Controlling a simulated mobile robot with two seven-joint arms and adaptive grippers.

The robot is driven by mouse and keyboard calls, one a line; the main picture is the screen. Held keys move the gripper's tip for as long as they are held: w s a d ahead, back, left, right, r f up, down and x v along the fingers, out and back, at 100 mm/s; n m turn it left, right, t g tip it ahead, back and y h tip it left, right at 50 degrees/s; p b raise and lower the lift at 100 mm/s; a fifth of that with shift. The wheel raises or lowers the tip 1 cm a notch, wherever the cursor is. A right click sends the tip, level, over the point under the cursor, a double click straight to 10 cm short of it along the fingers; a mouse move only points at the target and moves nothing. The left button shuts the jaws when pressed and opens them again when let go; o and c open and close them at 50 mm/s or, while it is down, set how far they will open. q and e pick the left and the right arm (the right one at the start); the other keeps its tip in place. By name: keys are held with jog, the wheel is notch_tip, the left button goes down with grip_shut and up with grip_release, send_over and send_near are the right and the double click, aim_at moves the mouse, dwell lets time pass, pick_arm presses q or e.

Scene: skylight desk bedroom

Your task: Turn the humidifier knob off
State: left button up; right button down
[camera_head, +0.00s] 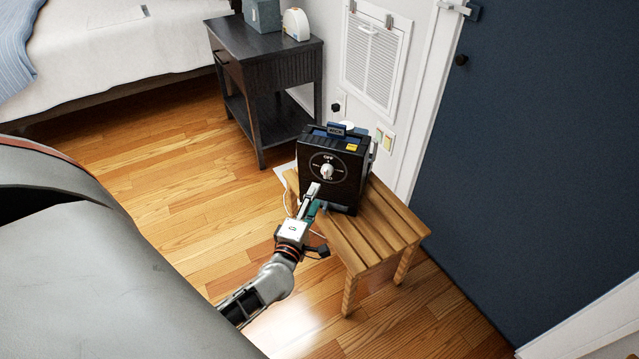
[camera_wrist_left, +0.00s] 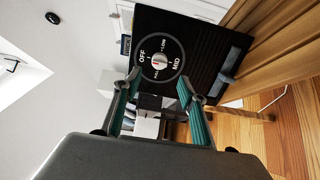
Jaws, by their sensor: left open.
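The humidifier (camera_head: 341,196) is a black box standing upright on a slatted wooden bench. Its white knob (camera_head: 327,171) sits in a round dial on the front face. In the left wrist view the knob (camera_wrist_left: 159,61) shows with labels around it, OFF and MID among them; I cannot tell which label it points to. My left gripper (camera_head: 312,199) is in front of and slightly below the knob. In the left wrist view its two teal-padded fingers (camera_wrist_left: 157,83) are spread, with nothing between them, apart from the knob. My right gripper is not in view.
The wooden bench (camera_head: 391,226) stands by the wall and a dark blue door (camera_head: 540,130). A dark nightstand (camera_head: 265,45) is behind, left of a wall vent (camera_head: 374,55). A bed (camera_head: 120,40) fills the upper left. The wood floor (camera_head: 190,200) between is clear.

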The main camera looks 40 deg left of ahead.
pick_arm(q)
jog(key=shift+v, duration=1.1)
jog(key=s+d+r+m+h+p, duration=0.2)
jog(key=s+d+m+h+p, duration=0.15)
jog(key=d+m, duration=0.3)
jog(key=s+d+r+m+h+p, duration=0.2)
jog(key=s+d+m+h, duration=0.15)
jog(key=d+m, duration=0.3)
jog(key=s+d+f+m+g+p, duration=0.2)
jog(key=s+d+m+g, duration=0.1)
jog(key=s+m, duration=0.3)
jog(key=s+d+f+m+g+h+p, duration=0.1)
jog(key=s+d+f+m+g+p, duration=0.1)
jog(key=s+m, duration=0.5)
jog(key=s+g, duration=0.1)
jog(key=s, duration=0.2)
jog(key=shift+s+d+f+g+p, duration=0.25)
jog(key=shift+d+g+p, duration=0.1)
jog(key=shift+d+g, duration=0.05)
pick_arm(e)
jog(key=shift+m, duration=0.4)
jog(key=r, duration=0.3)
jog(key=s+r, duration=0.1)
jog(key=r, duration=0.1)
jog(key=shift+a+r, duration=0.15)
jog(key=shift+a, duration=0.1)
